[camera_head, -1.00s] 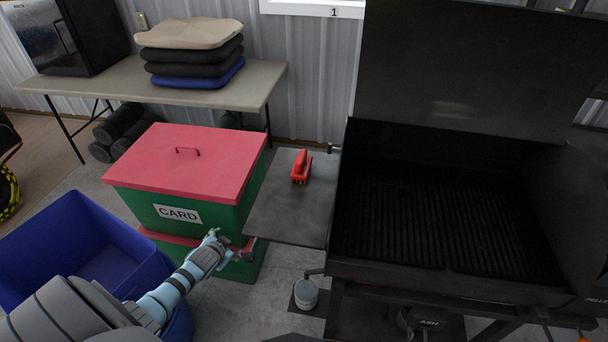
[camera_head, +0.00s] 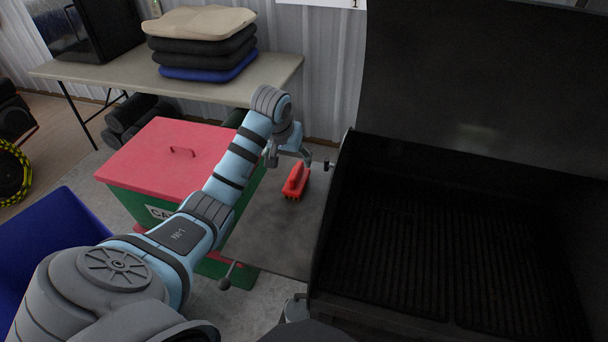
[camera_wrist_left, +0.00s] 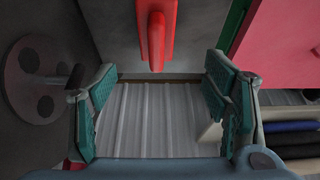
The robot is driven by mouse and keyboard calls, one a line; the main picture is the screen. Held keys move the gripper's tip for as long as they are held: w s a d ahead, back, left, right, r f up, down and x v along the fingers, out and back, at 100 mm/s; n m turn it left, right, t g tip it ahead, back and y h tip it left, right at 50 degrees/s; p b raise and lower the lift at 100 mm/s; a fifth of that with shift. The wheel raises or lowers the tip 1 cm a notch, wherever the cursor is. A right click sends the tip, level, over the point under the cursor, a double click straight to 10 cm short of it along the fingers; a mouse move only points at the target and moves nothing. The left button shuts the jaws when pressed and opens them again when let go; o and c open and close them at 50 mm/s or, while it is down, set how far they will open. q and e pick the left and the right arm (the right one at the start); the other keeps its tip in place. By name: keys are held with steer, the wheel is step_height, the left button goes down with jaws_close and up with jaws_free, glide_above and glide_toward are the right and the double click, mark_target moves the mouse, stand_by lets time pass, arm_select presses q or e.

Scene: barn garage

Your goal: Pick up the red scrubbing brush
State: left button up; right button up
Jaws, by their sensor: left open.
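The red scrubbing brush (camera_head: 296,181) lies on the grey side shelf (camera_head: 262,236) of the grill, its handle on top. In the left wrist view the brush (camera_wrist_left: 155,32) shows at the top centre, beyond and between the two fingers. My left gripper (camera_head: 292,158) is just behind and above the brush in the head view, its fingers spread and empty. In the wrist view the open left gripper (camera_wrist_left: 163,105) has teal pads on either side, with nothing between them. I cannot see contact with the brush. My right gripper is not in view.
The open black grill (camera_head: 440,240) stands right of the shelf, its lid raised. A green bin with a red lid (camera_head: 150,158) stands left, under my left arm. A table (camera_head: 120,77) with stacked cushions (camera_head: 203,45) is behind. A blue bin (camera_head: 50,245) is at left.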

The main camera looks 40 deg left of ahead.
mark_target(296, 169)
arm_select(q)
steer(key=x, duration=0.2)
steer(key=b+x, duration=0.1)
steer(key=x, duration=0.3)
steer(key=shift+s+d+f+b, duration=0.2)
steer(key=shift+s+d+b, duration=0.05)
steer(key=shift+b, duration=0.05)
steer(key=b+x, duration=0.1)
steer(key=x, duration=0.2)
steer(key=w+b+x, duration=0.1)
steer(key=x, duration=0.2)
steer(key=shift+r, duration=0.1)
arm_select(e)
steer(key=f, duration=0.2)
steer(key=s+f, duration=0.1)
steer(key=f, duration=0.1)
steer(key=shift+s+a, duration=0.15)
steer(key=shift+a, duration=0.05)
arm_select(q)
steer(key=shift+s+a, duration=0.1)
steer(key=c, duration=1.3)
steer(key=shift+r, duration=0.6)
steer(key=shift+c, duration=0.2)
step_height(296, 169, up, 19)
steer(key=p, duration=0.3)
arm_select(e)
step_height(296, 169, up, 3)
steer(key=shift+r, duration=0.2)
